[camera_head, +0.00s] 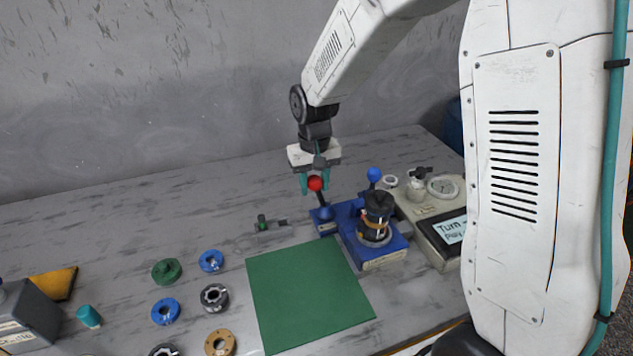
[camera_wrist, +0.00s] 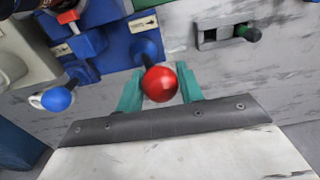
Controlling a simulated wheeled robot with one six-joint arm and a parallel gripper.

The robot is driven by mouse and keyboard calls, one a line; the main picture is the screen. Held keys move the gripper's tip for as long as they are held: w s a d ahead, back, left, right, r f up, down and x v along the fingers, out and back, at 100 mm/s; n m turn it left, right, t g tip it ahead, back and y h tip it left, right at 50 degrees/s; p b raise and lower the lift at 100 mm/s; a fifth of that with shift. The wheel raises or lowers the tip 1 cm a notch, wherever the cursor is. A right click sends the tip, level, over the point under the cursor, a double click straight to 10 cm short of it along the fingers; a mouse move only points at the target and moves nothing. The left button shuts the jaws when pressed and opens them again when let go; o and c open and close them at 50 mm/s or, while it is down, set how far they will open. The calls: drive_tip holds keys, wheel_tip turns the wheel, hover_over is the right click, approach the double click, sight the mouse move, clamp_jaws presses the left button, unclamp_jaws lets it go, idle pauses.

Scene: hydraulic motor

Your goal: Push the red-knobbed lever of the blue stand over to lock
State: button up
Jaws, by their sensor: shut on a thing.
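The blue stand (camera_head: 372,259) sits on the table, right of the green mat. A dark motor-like part (camera_head: 378,208) with a copper band stands upright in it. The red knob (camera_head: 315,183) tops a dark lever at the stand's left end. The lever leans slightly to the left in the head view. My gripper (camera_head: 316,187) reaches down from above, with its teal fingers on both sides of the red knob, shut on it. In the wrist view the red knob (camera_wrist: 160,84) sits between the teal fingertips. The lever's foot joins the blue block behind it.
A blue-knobbed lever (camera_head: 374,175) stands close right of my gripper. A grey panel box (camera_head: 432,208) with a gauge and screen is at the right. A green-handled latch (camera_head: 263,224) lies left of the stand. The green mat (camera_head: 305,290) is empty; several rings lie left.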

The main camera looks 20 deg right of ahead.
drive_tip(key=shift+a, duration=0.1)
drive_tip(key=shift+o, duration=0.3)
drive_tip(key=shift+a+f, duration=0.25)
drive_tip(key=shift+a, duration=0.35)
drive_tip(key=shift+a+f, duration=0.1)
drive_tip(key=shift+o, duration=0.3)
drive_tip(key=shift+s+a+f, duration=0.1)
drive_tip(key=shift+a+f, duration=0.2)
drive_tip(key=shift+a, duration=0.15)
drive_tip(key=shift+o, duration=1)
drive_tip(key=shift+a+f, duration=0.1)
drive_tip(key=shift+a, duration=0.05)
drive_tip(key=o, duration=0.3)
drive_tip(key=shift+r, duration=0.2)
